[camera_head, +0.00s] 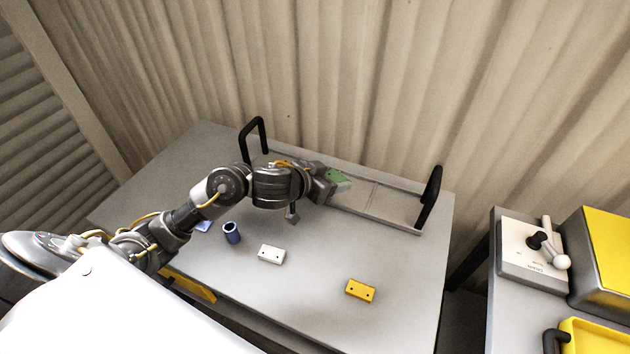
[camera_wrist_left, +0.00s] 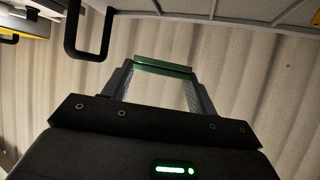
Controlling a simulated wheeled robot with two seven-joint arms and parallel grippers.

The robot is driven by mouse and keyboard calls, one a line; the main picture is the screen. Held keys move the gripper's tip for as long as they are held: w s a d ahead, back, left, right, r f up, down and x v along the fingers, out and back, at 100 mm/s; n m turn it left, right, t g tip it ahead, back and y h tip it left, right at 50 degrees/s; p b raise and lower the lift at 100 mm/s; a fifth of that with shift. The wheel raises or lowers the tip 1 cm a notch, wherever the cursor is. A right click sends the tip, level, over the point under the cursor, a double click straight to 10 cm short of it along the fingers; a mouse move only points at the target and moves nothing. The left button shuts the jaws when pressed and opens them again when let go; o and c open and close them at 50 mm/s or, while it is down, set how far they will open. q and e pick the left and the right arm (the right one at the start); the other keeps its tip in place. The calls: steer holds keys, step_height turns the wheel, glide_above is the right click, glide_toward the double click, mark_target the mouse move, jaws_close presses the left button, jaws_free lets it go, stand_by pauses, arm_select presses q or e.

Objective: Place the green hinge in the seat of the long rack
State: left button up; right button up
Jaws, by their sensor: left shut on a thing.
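My left gripper (camera_head: 326,186) is shut on the green hinge (camera_head: 339,179). The hinge also shows in the left wrist view (camera_wrist_left: 162,66), spanning between the two fingertips. In the head view the gripper and hinge are over the long rack (camera_head: 393,212), a grey tray-like piece with a black upright handle at each end. The arm covers the rack's left part. I cannot tell whether the hinge touches the rack. My right gripper is not in view.
On the grey table (camera_head: 318,285) lie a white block (camera_head: 271,254), a yellow block (camera_head: 360,291) and a blue cylinder (camera_head: 232,233). A blue flat piece (camera_head: 202,226) is partly behind my arm. At right stands a control box (camera_head: 532,262) with a lever.

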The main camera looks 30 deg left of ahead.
arm_select(q)
steer(key=shift+a+f+n, duration=0.1)
steer(key=shift+f+n, duration=0.1)
steer(key=shift+n, duration=0.1)
steer(key=shift+w+a+f+y, duration=0.15)
steer(key=shift+w+f+y, duration=0.05)
steer(key=shift+y, duration=0.1)
steer(key=w+a+f, duration=0.2)
steer(key=a+f, duration=0.1)
steer(key=w+a+f, duration=0.3)
steer(key=w+a+f+b, duration=0.1)
steer(key=w+a+f, duration=0.2)
steer(key=a, duration=0.1)
steer(key=shift+w, duration=0.2)
steer(key=shift+w+a+f, duration=0.15)
steer(key=shift+a+f, duration=0.05)
steer(key=shift+f, duration=0.1)
step_height(320, 180, down, 2)
steer(key=shift+f, duration=0.55)
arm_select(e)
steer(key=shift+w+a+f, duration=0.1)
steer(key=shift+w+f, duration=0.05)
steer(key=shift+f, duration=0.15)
